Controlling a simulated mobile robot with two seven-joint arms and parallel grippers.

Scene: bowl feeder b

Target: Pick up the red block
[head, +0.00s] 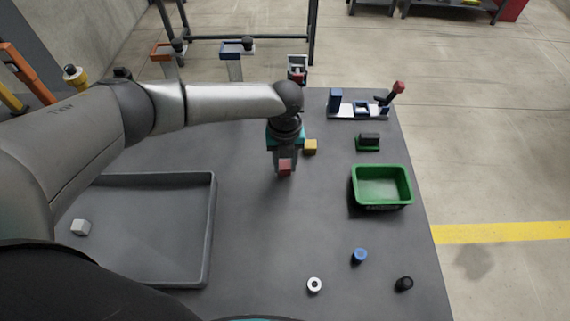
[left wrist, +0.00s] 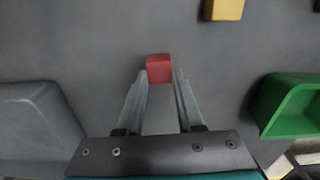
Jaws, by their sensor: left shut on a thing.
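The red block (head: 285,168) is a small cube near the middle of the grey table in the head view. My left gripper (head: 285,163) points down at it, with its fingers on either side of the block. In the left wrist view the red block (left wrist: 159,68) sits between the tips of the left gripper (left wrist: 160,76), which is shut on it. I cannot tell whether the block touches the table or is just above it. My right gripper is not in view.
A yellow block (head: 310,147) lies close to the right of my left gripper. A green bin (head: 381,204) stands further right. A grey tray (head: 208,235) with a white block (head: 80,228) is at left. A blue cylinder (head: 359,256), white ring (head: 314,278) and black knob (head: 404,284) stand in front.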

